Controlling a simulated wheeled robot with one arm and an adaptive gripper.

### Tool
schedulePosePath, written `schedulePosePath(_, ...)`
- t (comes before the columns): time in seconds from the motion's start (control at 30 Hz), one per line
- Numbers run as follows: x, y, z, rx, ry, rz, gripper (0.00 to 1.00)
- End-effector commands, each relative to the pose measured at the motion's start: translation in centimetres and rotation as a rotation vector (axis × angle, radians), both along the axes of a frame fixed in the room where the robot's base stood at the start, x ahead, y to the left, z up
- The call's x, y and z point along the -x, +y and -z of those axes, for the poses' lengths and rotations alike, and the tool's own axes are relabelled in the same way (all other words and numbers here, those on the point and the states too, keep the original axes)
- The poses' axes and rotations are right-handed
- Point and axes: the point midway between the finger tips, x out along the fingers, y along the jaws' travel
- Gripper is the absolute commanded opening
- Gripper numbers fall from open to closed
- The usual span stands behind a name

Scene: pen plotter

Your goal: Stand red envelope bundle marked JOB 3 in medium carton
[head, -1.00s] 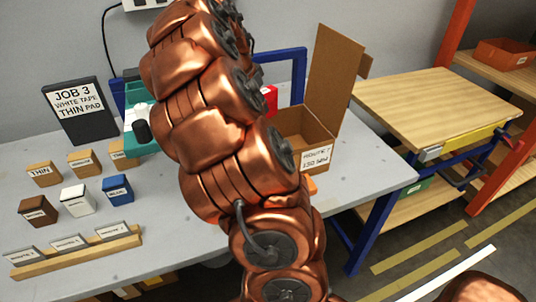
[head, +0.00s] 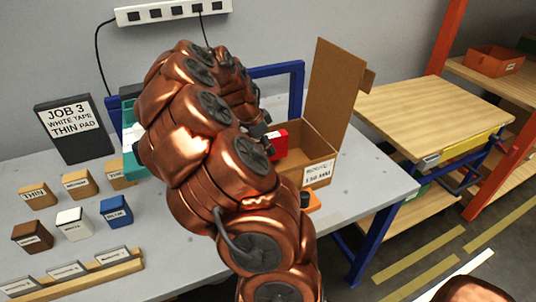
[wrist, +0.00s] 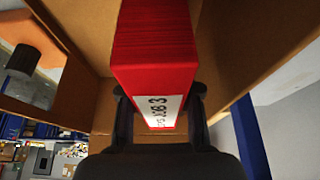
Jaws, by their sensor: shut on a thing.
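The red envelope bundle (wrist: 152,50) fills the middle of the wrist view, with its white JOB 3 label (wrist: 161,108) facing the camera. My gripper (wrist: 158,100) is shut on it, one dark finger on each side. In the head view the red bundle (head: 280,144) shows at the carton's opening, partly hidden by my arm. The brown carton (head: 318,172) stands open on the grey table with a tall flap (head: 334,90) raised and a white label on its front. Its walls surround the bundle in the wrist view. Whether the bundle touches the carton floor cannot be told.
A JOB 3 sign (head: 74,128) reads WHITE TAPE, THIN PAD. Several labelled blocks, including a blue one (head: 116,210), and a wooden rack (head: 75,276) are on the left of the table. An orange item (head: 313,201) lies before the carton. A wooden bench (head: 430,100) stands right.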

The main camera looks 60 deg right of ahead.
Motion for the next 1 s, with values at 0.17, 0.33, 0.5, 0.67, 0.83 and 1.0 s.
schedulePosePath(0.17,0.0,0.0,2.0,0.000,0.000,0.000,0.00)
schedulePosePath(0.33,0.1,-0.1,3.7,0.000,0.001,0.000,0.00)
schedulePosePath(0.5,0.1,-0.1,3.7,0.002,-0.001,0.001,0.00)
schedulePosePath(0.67,0.1,-0.1,4.0,0.002,-0.001,0.001,0.00)
schedulePosePath(0.83,0.1,-0.2,4.0,0.002,-0.001,0.001,0.46)
schedulePosePath(1.0,0.1,-0.2,4.0,0.002,-0.001,0.001,0.58)
